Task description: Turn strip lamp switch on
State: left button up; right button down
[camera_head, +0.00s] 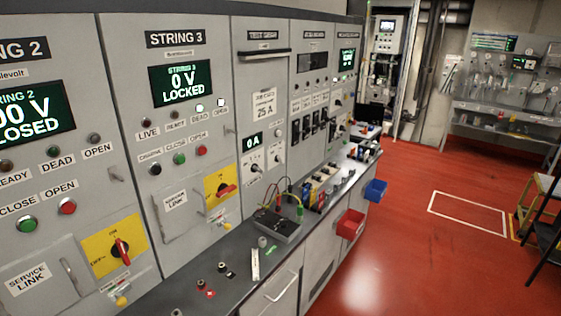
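I cannot pick out a strip lamp or a switch labelled for it. A grey cabinet wall (215,135) runs from the left into the distance. A similar red rotary switch (121,250) is on the STRING 2 panel, whose screen (34,112) is partly cut off. Small black switches (306,128) sit farther along, too small to read. Neither gripper is in view.
A dark counter (225,262) along the cabinets carries a grey box with leads (276,226) and small tools. Red (350,224) and blue (375,190) bins hang from its front. A workbench (505,113) stands at the back right. The red floor (410,255) is largely clear.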

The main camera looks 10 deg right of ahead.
aim_at(278, 158)
jog(key=i+l, duration=0.15)
jog(key=l, duration=0.2)
jog(key=i+l+u, duration=0.1)
jog(key=l, duration=0.25)
jog(key=i+l, duration=0.15)
jog(key=l, duration=0.15)
jog(key=i+l, duration=0.15)
jog(key=l, duration=0.2)
jog(key=i+l+u, duration=0.1)
jog(key=l, duration=0.25)
jog(key=i+l, duration=0.15)
jog(key=l, duration=0.25)
